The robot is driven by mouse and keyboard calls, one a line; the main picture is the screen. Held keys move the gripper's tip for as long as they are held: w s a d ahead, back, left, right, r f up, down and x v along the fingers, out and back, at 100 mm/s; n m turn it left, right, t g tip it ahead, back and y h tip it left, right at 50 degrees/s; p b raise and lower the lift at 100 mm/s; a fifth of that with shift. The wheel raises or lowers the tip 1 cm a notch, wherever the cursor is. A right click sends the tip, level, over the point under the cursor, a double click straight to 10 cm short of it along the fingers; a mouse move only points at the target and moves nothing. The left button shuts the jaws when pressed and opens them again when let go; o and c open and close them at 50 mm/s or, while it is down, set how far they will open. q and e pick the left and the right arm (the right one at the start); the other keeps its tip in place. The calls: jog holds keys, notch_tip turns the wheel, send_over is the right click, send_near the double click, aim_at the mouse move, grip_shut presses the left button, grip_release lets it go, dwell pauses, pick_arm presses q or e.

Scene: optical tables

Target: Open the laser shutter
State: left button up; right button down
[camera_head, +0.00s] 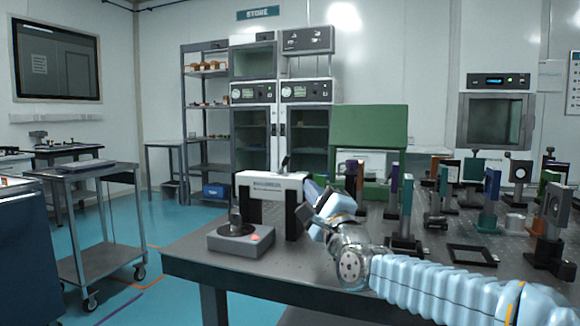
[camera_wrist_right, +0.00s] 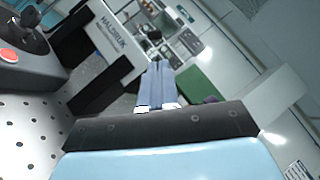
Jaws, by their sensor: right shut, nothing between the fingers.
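The white laser housing (camera_head: 270,187) with black end plates stands on the optical table. A small black upright lever (camera_head: 285,163), which may be the shutter handle, stands on its top. In the right wrist view the housing (camera_wrist_right: 112,35) fills the upper left, and a small black knob (camera_wrist_right: 154,34) shows beyond the fingertips. My right gripper (camera_head: 303,211) is beside the housing's right end, below its top; whether it touches cannot be told. Its fingers (camera_wrist_right: 159,70) are shut together and empty, apart from the knob in the picture. My left gripper is not in view.
A control box (camera_head: 240,237) with a joystick and red button sits at the table's front left. Several optic mounts (camera_head: 405,210) and a black frame (camera_head: 473,255) crowd the right side. The perforated table top (camera_head: 300,262) is bare in front.

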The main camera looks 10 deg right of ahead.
aim_at(296, 179)
jog(key=p+x, duration=0.3)
jog(key=x, duration=0.6)
jog(key=shift+w+r+p, duration=0.15)
jog(key=shift+w+p, duration=0.2)
jog(key=shift+w, duration=0.05)
jog(key=shift+r, duration=0.1)
